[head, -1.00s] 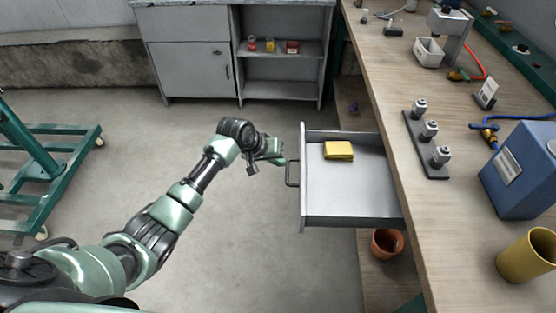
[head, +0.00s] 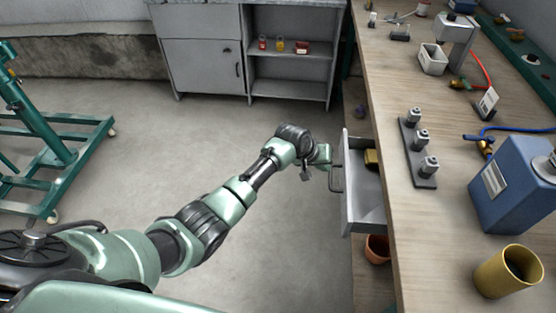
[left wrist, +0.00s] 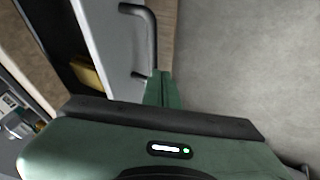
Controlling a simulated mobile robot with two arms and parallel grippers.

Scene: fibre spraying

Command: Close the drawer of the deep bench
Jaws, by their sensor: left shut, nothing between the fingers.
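The deep bench (head: 385,110) runs along the right side with a wooden top. Its grey drawer (head: 362,200) is partly open, sticking out to the left from under the top. A dark bar handle (head: 335,178) is on its front; the handle also shows in the left wrist view (left wrist: 150,30). A yellow item (head: 371,158) lies inside, partly hidden by the bench top. My left gripper (head: 327,157) is shut and empty at the drawer front, close to the handle. Its fingers (left wrist: 161,88) appear against the front; exact contact is unclear. My right gripper is not in view.
A brown pot (head: 377,248) stands below the drawer. The bench top holds a black block with metal fittings (head: 418,150), a blue container (head: 515,185) and a yellow cup (head: 508,272). A grey cabinet (head: 205,68) stands behind. The floor at left is clear beside a green frame (head: 60,160).

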